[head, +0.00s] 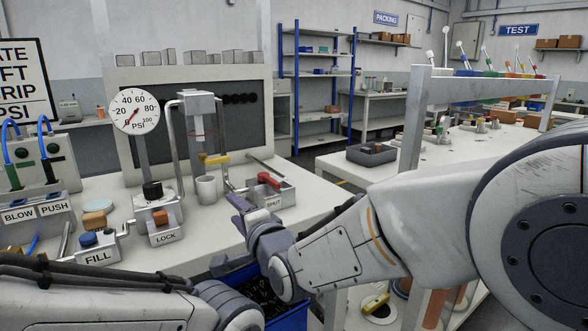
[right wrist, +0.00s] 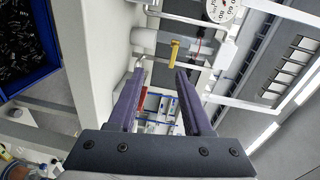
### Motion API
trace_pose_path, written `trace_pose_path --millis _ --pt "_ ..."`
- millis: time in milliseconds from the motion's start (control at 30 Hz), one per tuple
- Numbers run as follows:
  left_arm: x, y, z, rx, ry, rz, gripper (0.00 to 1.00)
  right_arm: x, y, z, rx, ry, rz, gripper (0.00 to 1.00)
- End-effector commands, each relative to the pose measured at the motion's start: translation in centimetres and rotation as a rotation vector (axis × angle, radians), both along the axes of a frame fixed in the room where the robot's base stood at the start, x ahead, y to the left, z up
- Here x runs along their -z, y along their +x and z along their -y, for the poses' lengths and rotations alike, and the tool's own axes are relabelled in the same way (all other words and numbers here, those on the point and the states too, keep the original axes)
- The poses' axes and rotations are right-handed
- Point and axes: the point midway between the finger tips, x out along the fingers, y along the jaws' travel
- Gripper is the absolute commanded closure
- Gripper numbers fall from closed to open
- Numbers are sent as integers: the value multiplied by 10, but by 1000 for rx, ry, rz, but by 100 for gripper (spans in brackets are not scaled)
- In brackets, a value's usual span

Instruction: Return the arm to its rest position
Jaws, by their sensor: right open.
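My right arm (head: 340,245) reaches in from the right of the head view. Its gripper (head: 240,210), with purple fingers, hangs over the front edge of the bench, in front of the grey box marked SHUT (head: 275,196). In the right wrist view the two fingers of the right gripper (right wrist: 160,74) stand apart with nothing between them. My left arm (head: 90,300) lies along the bottom left of the head view, and its gripper does not show.
A blue bin (head: 292,320) of dark connectors sits below the right gripper, and also shows in the right wrist view (right wrist: 52,62). The bench holds a gauge (head: 134,110), a white cup (head: 206,189), a LOCK block (head: 165,238) and a FILL block (head: 98,258).

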Motion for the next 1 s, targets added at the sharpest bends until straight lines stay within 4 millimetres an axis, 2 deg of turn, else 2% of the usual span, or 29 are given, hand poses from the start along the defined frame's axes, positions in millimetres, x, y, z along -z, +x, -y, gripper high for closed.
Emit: trace_pose_path --millis 267,467,567,700,800,1000 --pt "0 0 0 0 -1 1 50 42 8 53 46 -262 -48 50" --pt "0 0 0 0 -1 1 50 90 3 108 41 -553 -131 50" --pt "0 0 0 0 -1 1 50 120 -9 145 9 -734 -200 50" --pt "0 0 0 0 -1 1 50 161 -39 199 -90 -982 -315 50" --pt "0 0 0 0 -1 1 50 181 -62 227 -172 -1105 -388 50" --pt "0 0 0 0 -1 1 50 207 -105 265 -338 -1249 -498 50"
